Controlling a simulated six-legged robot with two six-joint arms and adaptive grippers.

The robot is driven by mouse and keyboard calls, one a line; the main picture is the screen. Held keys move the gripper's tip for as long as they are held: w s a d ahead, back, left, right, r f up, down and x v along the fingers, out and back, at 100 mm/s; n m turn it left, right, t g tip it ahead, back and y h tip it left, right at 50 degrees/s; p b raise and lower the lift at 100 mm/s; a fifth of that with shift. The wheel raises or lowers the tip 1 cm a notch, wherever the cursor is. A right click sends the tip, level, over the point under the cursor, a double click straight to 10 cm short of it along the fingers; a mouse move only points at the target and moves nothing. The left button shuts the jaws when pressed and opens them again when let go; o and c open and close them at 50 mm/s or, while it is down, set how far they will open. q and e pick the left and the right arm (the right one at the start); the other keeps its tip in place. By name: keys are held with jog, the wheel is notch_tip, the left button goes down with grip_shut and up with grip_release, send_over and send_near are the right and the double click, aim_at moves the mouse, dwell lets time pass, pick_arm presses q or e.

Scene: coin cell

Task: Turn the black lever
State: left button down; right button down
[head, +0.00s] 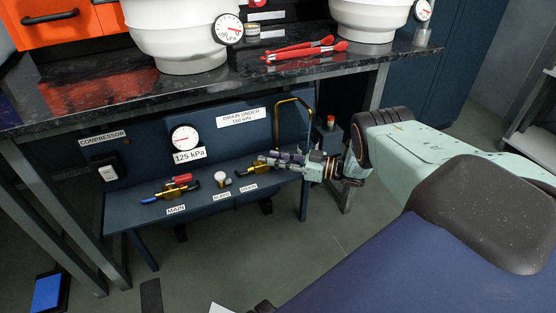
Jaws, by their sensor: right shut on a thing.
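The drain valve (261,164) is a brass fitting on the low blue-grey shelf, above the label DRAIN. A black piece (243,172) sticks out at its left end. My left gripper is not in view.
The main brass valve (172,193) has a red lever (182,178). A white-topped knob (222,179) stands between the valves. A gauge (186,137) reads 125 kPa. A sign (241,117) says DRAIN UNDER 150 kPa. The dark countertop (290,73) overhangs the shelf.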

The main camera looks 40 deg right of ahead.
aim_at(278, 158)
dwell(0.4)
jog(key=c, duration=1.2)
grip_release()
jog(key=shift+r, duration=0.1)
notch_tip(278, 158, up, 8)
jog(key=shift+r, duration=0.9)
jog(key=shift+o, duration=0.3)
